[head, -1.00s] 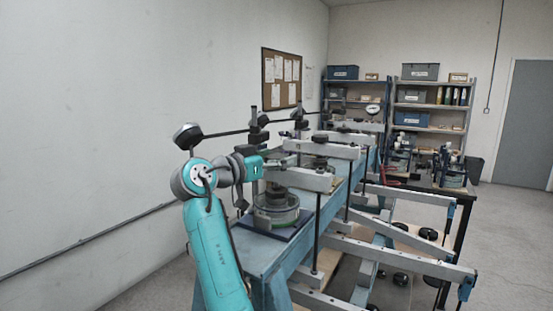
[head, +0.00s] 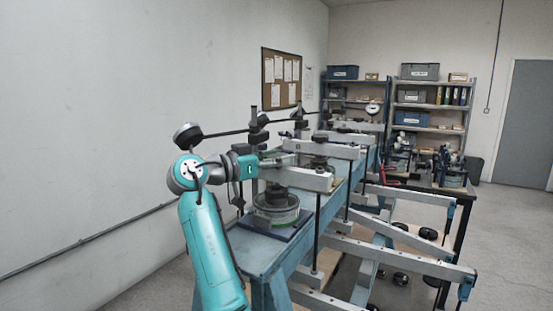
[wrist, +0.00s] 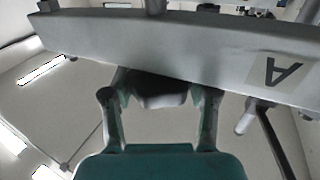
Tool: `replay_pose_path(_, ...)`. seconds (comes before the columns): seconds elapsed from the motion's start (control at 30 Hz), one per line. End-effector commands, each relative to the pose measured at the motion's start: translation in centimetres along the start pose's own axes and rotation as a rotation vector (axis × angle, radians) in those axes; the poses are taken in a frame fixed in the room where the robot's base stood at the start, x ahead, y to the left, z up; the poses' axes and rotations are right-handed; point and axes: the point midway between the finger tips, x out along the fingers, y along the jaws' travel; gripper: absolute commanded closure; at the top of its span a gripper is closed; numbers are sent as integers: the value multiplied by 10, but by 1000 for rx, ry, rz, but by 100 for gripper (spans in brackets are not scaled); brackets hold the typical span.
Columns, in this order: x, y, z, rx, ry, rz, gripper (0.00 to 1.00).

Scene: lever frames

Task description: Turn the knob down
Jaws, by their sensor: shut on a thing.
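The knob (wrist: 160,92) is a dark, faceted piece beside the grey lever beam (wrist: 180,45), which carries a letter A. In the wrist view my gripper (wrist: 160,100) has one finger on each side of the knob and is shut on it. In the head view my teal gripper body (head: 245,166) is at the near left end of a grey beam (head: 297,178). The fingertips and the held knob cannot be made out clearly there.
A dark weight (head: 187,136) on a rod stands above my arm. A round cell (head: 275,208) sits on the blue bench (head: 262,250) below the beam. More beams and upright rods stand to the right. The wall is left.

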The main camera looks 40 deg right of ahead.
Motion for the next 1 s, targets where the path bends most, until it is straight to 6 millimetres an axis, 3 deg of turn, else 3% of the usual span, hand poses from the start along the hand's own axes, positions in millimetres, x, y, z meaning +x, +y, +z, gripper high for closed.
replay_pose_path(0.2,0,0,0,0,0,-1,76)
replay_pose_path(0.23,0,0,0,0,0,-2,34)
replay_pose_path(0.3,0,0,0,0,0,-2,17)
replay_pose_path(0.73,-6,0,0,0,0,-3,15)
replay_pose_path(1.0,-51,-1,0,0,0,-6,15)
